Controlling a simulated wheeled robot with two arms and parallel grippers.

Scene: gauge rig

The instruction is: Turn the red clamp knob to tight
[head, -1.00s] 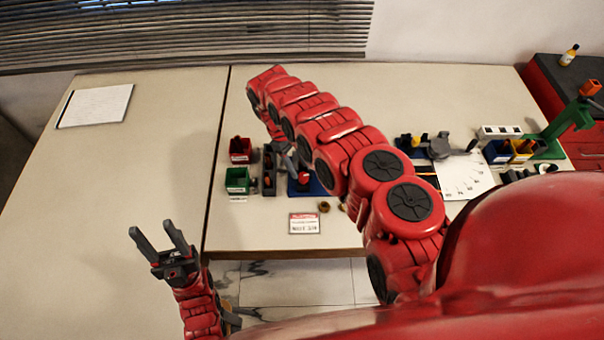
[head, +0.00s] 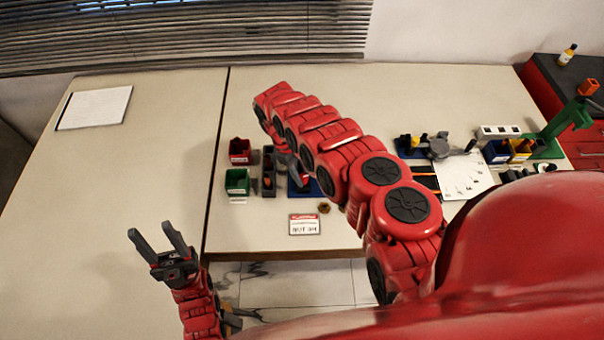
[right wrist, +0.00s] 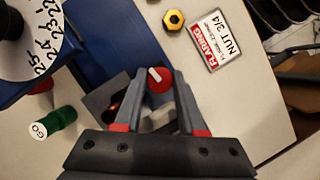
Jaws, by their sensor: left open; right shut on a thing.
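The red clamp knob (right wrist: 159,80) has a white mark, which points up and slightly left in the right wrist view. My right gripper (right wrist: 162,76) is shut on it, with one fingertip on each side. The knob belongs to the rig on the blue base (head: 296,190); my right arm hides most of that rig in the head view. A white numbered dial (right wrist: 32,42) stands at upper left in the right wrist view.
A green GO cylinder (right wrist: 54,123) lies near the rig. A brass nut (right wrist: 174,20) and a NUT 3/4 card (right wrist: 221,40) lie beside the base. Red (head: 240,151) and green (head: 237,181) bins stand left of it. The left table is clear except for a paper (head: 95,107).

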